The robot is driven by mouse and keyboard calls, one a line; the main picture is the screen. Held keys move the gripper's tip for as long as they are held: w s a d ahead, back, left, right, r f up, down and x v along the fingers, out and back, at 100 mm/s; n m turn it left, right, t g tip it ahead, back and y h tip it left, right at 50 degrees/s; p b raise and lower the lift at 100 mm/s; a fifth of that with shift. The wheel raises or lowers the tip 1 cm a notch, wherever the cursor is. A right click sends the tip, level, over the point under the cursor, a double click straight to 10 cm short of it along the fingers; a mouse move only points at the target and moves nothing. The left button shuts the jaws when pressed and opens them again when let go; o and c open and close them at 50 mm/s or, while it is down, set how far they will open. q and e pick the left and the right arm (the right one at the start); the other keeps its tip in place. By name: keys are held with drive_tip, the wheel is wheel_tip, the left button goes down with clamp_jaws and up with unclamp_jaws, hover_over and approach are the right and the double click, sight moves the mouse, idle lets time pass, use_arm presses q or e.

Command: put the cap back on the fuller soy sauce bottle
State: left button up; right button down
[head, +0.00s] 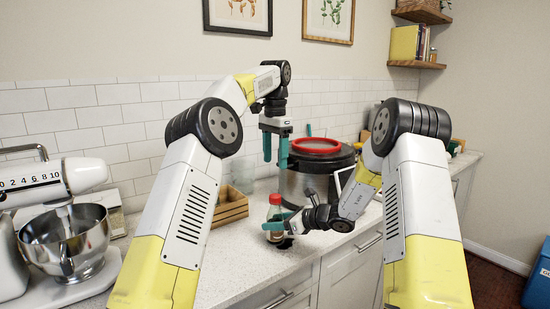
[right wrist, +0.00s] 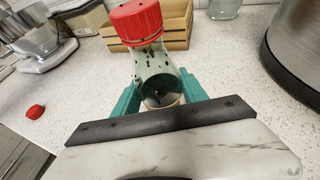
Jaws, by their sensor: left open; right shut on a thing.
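A soy sauce bottle (head: 276,213) with a red top stands upright at the counter's front. It also shows in the right wrist view (right wrist: 153,62), with clear glass, dark specks and something dark low inside. A red cap (right wrist: 135,21) sits on its top. My right gripper (right wrist: 160,92) is shut around the bottle's body. A second, loose red cap (right wrist: 35,112) lies on the counter at the left of the right wrist view; I cannot see it in the head view. My left gripper (head: 275,152) is open and empty, fingers down, above and behind the bottle. I see no second bottle.
A wooden crate (head: 229,207) stands behind and left of the bottle. A large steel pot (head: 292,186) with a red ring (head: 316,146) on top is behind right. A stand mixer with a steel bowl (head: 66,244) is at left. The counter (head: 225,262) near the front is mostly clear.

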drive_tip(key=c, duration=0.5)
unclamp_jaws()
drive_tip(key=v, duration=0.7)
drive_tip(key=shift+s+d+r, duration=0.15)
drive_tip(key=shift+d, duration=0.15)
